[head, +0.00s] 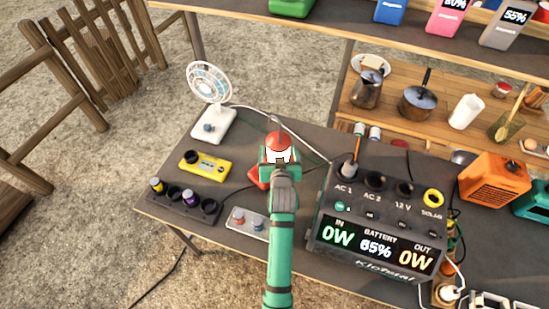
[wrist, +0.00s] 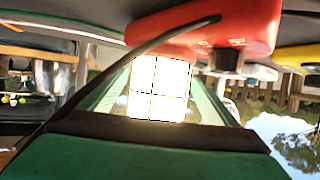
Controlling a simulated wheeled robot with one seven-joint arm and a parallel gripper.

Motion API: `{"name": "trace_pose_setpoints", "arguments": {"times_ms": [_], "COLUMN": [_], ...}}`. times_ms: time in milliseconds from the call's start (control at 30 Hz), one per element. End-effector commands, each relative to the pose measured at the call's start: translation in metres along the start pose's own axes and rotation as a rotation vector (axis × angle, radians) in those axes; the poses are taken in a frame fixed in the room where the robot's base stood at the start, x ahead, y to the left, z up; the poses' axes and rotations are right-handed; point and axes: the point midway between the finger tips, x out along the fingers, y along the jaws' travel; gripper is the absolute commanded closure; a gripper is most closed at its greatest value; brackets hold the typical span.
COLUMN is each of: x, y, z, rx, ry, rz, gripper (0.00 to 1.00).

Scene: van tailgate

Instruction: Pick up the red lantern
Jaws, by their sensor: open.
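The red lantern (head: 278,138) stands on the dark table, with its red domed top and pale lit body showing above my gripper (head: 280,160). Part of its red base shows left of my gripper. My green arm hides much of its lower front. In the wrist view the picture is upside down: the lantern's glowing paned window (wrist: 158,88) sits between my open fingers, and its red base (wrist: 225,28) with a dark knob is at the top. Whether the fingers touch the lantern cannot be told.
A grey switch box (head: 247,222) is in front. A large power station (head: 375,225) is close on the right. A dark cable crosses the lantern's base in the wrist view.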

Motion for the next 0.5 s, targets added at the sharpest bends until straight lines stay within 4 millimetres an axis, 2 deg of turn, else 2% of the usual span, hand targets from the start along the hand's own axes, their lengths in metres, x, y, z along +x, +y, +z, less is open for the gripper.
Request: {"name": "trace_pose_setpoints", "arguments": {"times_ms": [167,433,467,500], "x": [-0.0001,-0.0003,-0.0006,-0.0006], "y": [-0.0001,-0.0002,-0.0001,-0.0001], "z": [0.0002,0.0003,-0.0017,-0.0017], "rx": [0.0,0.0,-0.001,-0.001], "ry": [0.0,0.0,0.004,0.004], "rz": [0.0,0.0,0.0,0.0], "gripper": [0.18,0.82,0.89,0.89]}}
